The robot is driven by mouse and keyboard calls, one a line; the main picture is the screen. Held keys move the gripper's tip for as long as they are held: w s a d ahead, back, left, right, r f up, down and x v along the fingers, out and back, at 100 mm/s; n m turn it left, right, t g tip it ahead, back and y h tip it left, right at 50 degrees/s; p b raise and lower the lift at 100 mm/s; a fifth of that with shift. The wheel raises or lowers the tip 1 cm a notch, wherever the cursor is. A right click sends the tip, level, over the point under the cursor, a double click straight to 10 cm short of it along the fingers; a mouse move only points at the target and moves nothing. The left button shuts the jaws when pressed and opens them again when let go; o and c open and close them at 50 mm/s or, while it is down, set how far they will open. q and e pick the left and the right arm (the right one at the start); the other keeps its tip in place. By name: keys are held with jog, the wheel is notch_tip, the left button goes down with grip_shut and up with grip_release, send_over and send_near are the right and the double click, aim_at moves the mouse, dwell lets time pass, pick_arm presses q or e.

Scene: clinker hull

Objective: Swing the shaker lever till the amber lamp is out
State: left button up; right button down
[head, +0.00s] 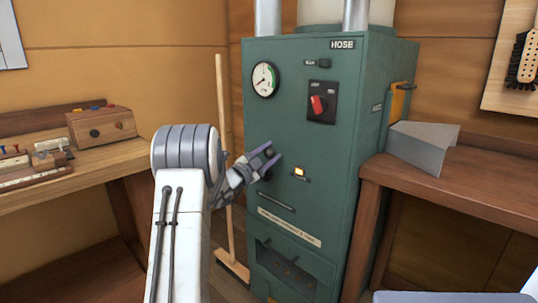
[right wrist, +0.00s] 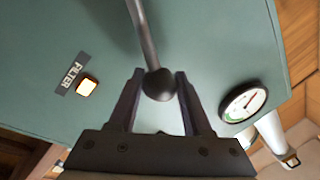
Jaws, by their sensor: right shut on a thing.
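The shaker lever is a grey rod (right wrist: 144,32) with a dark ball knob (right wrist: 158,85) on the front of the green cabinet (head: 285,60). My right gripper (head: 273,152) is at the cabinet's front, shut on the knob. In the right wrist view the knob sits between the two fingers (right wrist: 160,76). In the head view the fingers and wrist hide most of the lever. My left gripper is out of view.
A round gauge (head: 264,79) and a red rotary switch (head: 318,105) sit higher on the cabinet. A broom (head: 222,130) stands to its left. Wooden benches stand on both sides, the left one with a wooden box (head: 101,126), the right one with a grey metal piece (head: 420,147).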

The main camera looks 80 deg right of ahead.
jog(key=shift+s+f, duration=0.15)
jog(key=shift+c, duration=1.8)
grip_release()
jog(key=shift+a, duration=0.1)
jog(key=shift+w+a, duration=0.15)
jog(key=shift+w, duration=0.05)
jog(key=v, duration=1)
jog(key=shift+p, duration=0.45)
